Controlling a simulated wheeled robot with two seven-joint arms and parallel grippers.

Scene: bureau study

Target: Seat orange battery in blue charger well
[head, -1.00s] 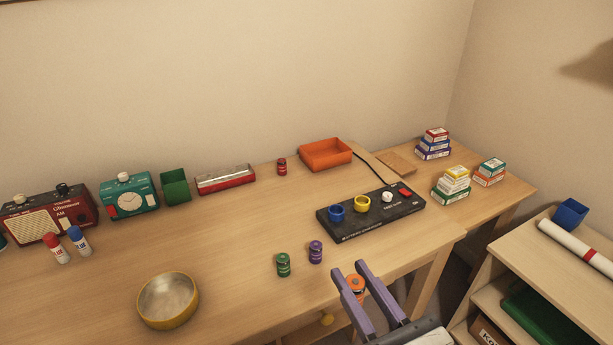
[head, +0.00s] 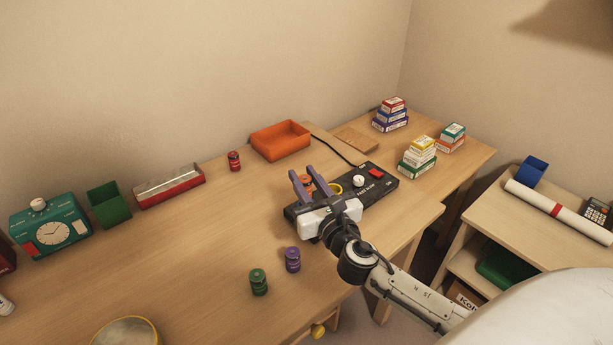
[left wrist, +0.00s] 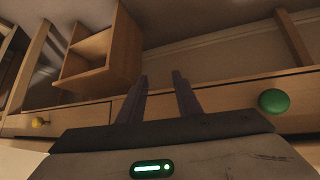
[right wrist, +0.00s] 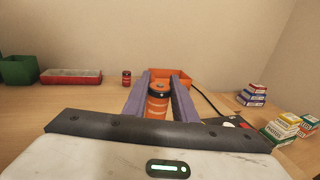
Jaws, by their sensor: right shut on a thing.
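My right gripper (head: 303,185) is shut on the orange battery (head: 308,181), over the left end of the black charger (head: 378,188). In the right wrist view the battery (right wrist: 158,103) stands upright between the purple fingers. The yellow ring well (head: 335,188) shows just right of the gripper. The blue well is hidden behind the gripper, so I cannot tell whether the battery is above it or touching it. My left gripper (left wrist: 160,98) is open and empty, in front of the desk's drawer fronts in the left wrist view.
A green battery (head: 258,282) and a purple battery (head: 292,260) stand at the desk's front. A red battery (head: 234,161) stands farther back, near an orange tray (head: 281,141). Stacked small boxes (head: 417,155) lie right of the charger. The desk's middle is clear.

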